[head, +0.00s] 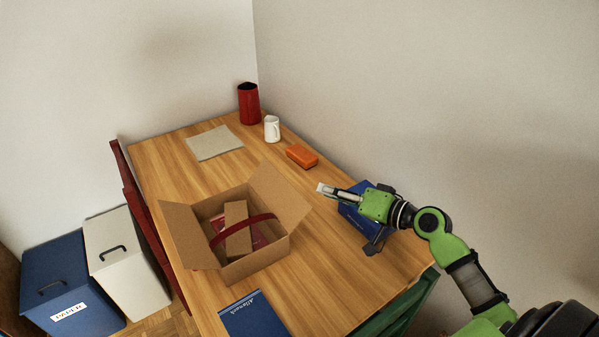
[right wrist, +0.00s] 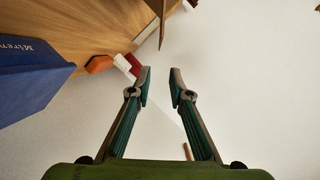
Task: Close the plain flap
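An open cardboard box (head: 258,258) stands on the table. Its left flap (head: 183,236) and its right flap (head: 281,194) stand up and lean outward; both look unmarked. A red band (head: 243,230) curves across the opening, and a narrow cardboard piece (head: 236,214) and something dark red show inside. I cannot tell which flap is the plain one. My right gripper (head: 322,188) is to the right of the right flap, apart from it. In the right wrist view its fingers (right wrist: 160,80) are spread with nothing between them. My left gripper is out of view.
A blue book (head: 357,221) is partly hidden by my right gripper; another (head: 254,316) lies at the front edge. An orange block (head: 301,156), white mug (head: 272,129), red canister (head: 248,104) and grey cloth (head: 214,142) are at the back. The table (head: 330,270) is bare right of the box.

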